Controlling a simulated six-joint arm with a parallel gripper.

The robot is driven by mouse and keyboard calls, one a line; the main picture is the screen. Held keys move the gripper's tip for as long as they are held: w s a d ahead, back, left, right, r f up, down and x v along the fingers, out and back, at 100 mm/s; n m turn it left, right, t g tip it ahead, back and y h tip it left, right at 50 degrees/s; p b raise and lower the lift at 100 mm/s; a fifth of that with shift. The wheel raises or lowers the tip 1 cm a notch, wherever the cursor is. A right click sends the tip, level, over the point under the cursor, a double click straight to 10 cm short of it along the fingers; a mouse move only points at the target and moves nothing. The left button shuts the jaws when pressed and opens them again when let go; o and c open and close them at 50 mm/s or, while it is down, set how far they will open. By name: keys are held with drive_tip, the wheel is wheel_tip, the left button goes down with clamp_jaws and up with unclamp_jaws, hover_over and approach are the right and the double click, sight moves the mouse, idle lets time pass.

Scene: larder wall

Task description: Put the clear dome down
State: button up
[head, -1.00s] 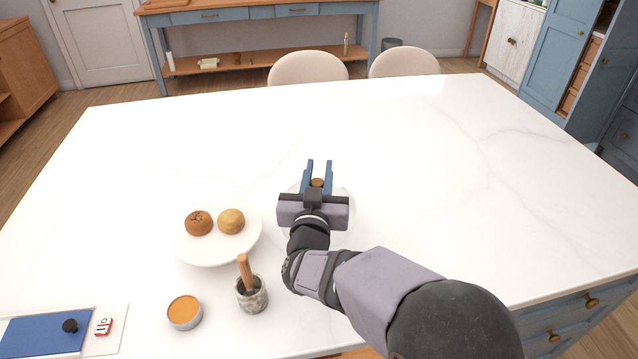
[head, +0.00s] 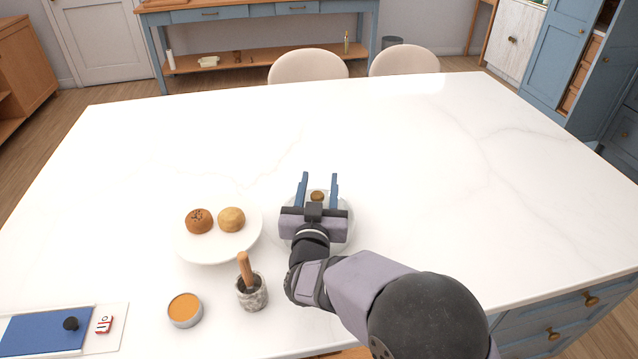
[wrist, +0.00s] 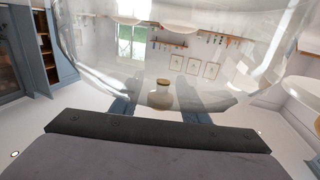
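The clear dome (head: 350,222) appears to stand upright on the white table, right of the cake stand. Its brown knob (head: 317,196) shows between the fingers of my gripper (head: 319,178). The fingers are spread, with a gap on each side of the knob. My gripper covers much of the dome in the head view. In the wrist view, the see-through dome wall (wrist: 235,45) fills the upper part, and the knob (wrist: 160,95) sits between the open fingers. The dome's lower rim is mostly hidden by my wrist.
A stone mortar with a wooden pestle (head: 252,292), an orange-topped tin (head: 185,310) and a blue board (head: 45,333) are nearer the front. The table's back and right are clear.

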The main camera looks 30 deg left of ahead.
drive_tip(key=shift+r, duration=0.15)
drive_tip(key=b+v, duration=0.2)
drive_tip(key=v, duration=1)
idle(0.4)
